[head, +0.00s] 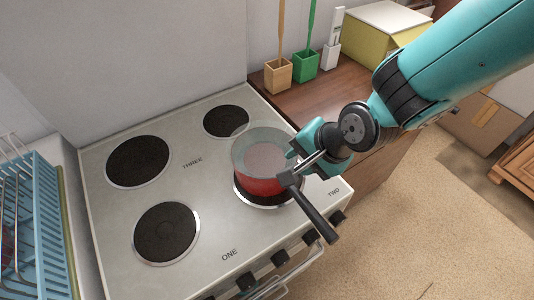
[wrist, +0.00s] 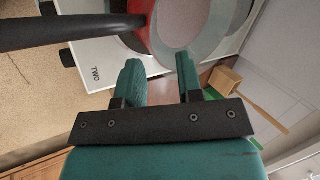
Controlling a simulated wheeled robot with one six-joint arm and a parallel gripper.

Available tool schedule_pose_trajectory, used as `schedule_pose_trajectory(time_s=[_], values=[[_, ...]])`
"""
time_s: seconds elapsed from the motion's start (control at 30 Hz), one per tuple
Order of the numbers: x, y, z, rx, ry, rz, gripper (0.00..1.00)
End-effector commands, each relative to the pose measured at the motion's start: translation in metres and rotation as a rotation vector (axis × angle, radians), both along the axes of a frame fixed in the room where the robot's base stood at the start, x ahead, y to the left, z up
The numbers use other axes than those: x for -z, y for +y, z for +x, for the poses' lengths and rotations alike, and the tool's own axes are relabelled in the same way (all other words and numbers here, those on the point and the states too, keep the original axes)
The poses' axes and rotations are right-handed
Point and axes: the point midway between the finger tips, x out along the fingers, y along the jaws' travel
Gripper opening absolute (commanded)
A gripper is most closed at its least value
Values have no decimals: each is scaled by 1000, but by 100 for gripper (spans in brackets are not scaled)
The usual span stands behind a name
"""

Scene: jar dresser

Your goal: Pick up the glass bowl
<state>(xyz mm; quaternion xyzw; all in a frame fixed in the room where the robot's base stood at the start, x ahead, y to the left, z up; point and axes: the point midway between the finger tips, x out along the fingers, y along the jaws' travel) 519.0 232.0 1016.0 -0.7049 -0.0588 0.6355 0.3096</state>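The clear glass bowl (head: 250,142) sits in or on a red pan (head: 258,187) on the front right burner. Its translucent rim stands above the pan. In the wrist view the glass bowl (wrist: 212,42) lies just beyond the fingertips, with part of the red pan (wrist: 146,42) seen beside it. My gripper (head: 298,156) is at the right side of the bowl, close to its rim. In the wrist view my gripper (wrist: 158,68) has its two fingers apart with nothing clearly held. Whether a fingertip touches the glass I cannot tell.
The pan's black handle (head: 318,215) points toward the front right, just below my gripper. The white stove (head: 205,190) has other empty burners. A wooden counter (head: 305,103) holds brush holders behind. A blue dish rack (head: 32,225) stands at left.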

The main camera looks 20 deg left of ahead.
Motion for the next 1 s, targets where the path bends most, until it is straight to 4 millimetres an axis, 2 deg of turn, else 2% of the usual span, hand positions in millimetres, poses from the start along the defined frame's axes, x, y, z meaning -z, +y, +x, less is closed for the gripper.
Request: schedule_pose_trajectory(time_s=[0.3, 0.6, 0.63, 0.77, 1.0], values=[[36, 14, 8, -1, 2, -2, 34], [42, 17, 9, 0, 0, -1, 34], [41, 17, 9, 0, 0, -1, 32], [41, 17, 9, 0, 0, -1, 2], [41, 17, 9, -1, 1, -1, 0]])
